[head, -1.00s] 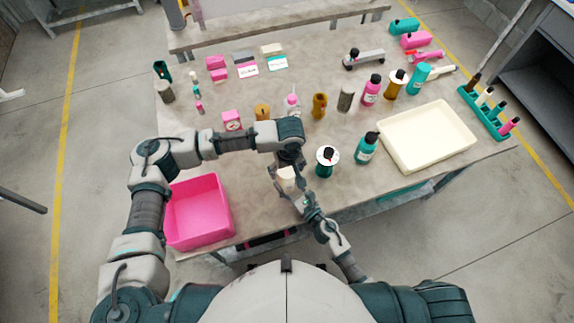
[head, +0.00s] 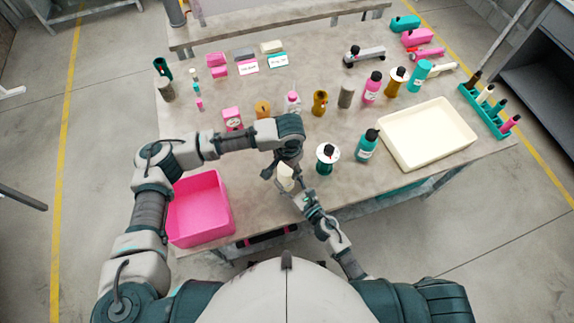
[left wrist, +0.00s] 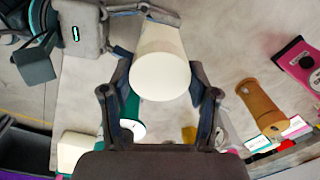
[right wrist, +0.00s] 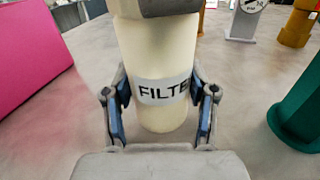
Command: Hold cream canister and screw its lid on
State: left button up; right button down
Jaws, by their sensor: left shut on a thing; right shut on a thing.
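The cream canister (right wrist: 160,60) stands upright in the right wrist view, with a white label reading "FILTE" before it curves away. My right gripper (right wrist: 160,100) is shut on its body, one finger on each side. In the head view it is a small cream shape (head: 286,178) between my grippers, at the table's front. In the left wrist view its round cream lid (left wrist: 160,78) faces the camera. My left gripper (head: 284,166) is over the top, shut on the lid with a finger on each side. The seam between lid and canister is hidden.
A pink bin (head: 200,212) stands to the left on the table's front edge. A green bottle with a white collar (head: 326,160) and a teal bottle (head: 367,146) stand close on the right. A cream tray (head: 428,160) lies farther right. Several bottles and boxes stand behind.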

pick_arm(q)
jog(key=m, duration=1.3)
jog(key=shift+w, duration=0.1)
jog(key=o, duration=1.4)
jog(key=shift+c, duration=0.2)
notch_tip(320, 180, up, 12)
jog(key=shift+d, duration=0.2)
jog(key=shift+f, duration=0.1)
